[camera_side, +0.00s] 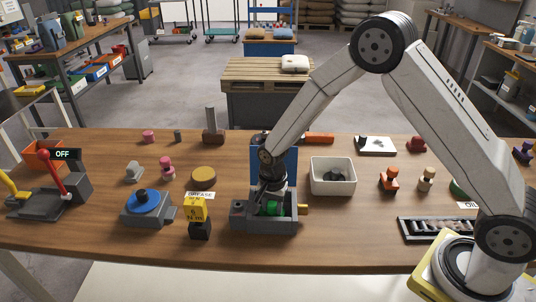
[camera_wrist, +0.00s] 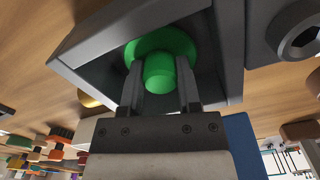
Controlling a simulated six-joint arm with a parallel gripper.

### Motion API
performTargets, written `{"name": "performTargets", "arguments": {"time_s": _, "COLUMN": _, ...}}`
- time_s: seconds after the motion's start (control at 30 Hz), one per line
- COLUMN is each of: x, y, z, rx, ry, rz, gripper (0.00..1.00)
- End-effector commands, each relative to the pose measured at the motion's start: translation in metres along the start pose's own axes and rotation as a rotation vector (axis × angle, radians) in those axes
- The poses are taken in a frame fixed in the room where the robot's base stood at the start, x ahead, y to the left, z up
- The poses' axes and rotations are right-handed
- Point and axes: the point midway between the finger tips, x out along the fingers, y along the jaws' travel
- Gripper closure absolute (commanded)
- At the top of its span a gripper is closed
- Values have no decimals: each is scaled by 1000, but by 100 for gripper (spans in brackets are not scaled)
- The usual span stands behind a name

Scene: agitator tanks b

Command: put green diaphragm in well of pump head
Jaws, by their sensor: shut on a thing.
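The green diaphragm (camera_side: 271,208) is a round disc with a raised stub, seen close in the wrist view (camera_wrist: 160,72). My gripper (camera_wrist: 160,84) is shut on the stub, one finger on each side. The disc lies inside the walls of a grey open-topped box (camera_side: 264,227), which looks like the pump head; its walls also frame the wrist view (camera_wrist: 230,50). In the side view the front wall and my gripper (camera_side: 271,198) hide part of the diaphragm. I cannot tell whether the disc is touching the well floor.
A blue upright panel (camera_side: 289,165) stands behind the box. A yellow-and-black grease item (camera_side: 196,215) stands close at its left, and a white bin (camera_side: 333,176) is behind right. A blue disc on a grey block (camera_side: 145,204) is farther left. The table's front edge is clear.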

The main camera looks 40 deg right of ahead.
Motion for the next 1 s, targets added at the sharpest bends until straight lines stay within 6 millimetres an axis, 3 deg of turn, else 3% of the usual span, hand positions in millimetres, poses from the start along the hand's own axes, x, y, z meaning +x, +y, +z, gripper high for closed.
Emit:
{"name": "performTargets", "arguments": {"time_s": 0.07, "x": 2, "y": 0, "z": 0, "rx": 0, "ry": 0, "rz": 1, "gripper": 100}}
{"name": "performTargets", "arguments": {"time_s": 0.1, "x": 2, "y": 0, "z": 0, "rx": 0, "ry": 0, "rz": 1, "gripper": 51}}
{"name": "performTargets", "arguments": {"time_s": 0.2, "x": 2, "y": 0, "z": 0, "rx": 0, "ry": 0, "rz": 0, "gripper": 22}}
{"name": "performTargets", "arguments": {"time_s": 0.67, "x": -2, "y": 0, "z": 0, "rx": 0, "ry": 0, "rz": -1, "gripper": 22}}
{"name": "performTargets", "arguments": {"time_s": 1.0, "x": -31, "y": -1, "z": 0, "rx": 0, "ry": 1, "rz": -3, "gripper": 22}}
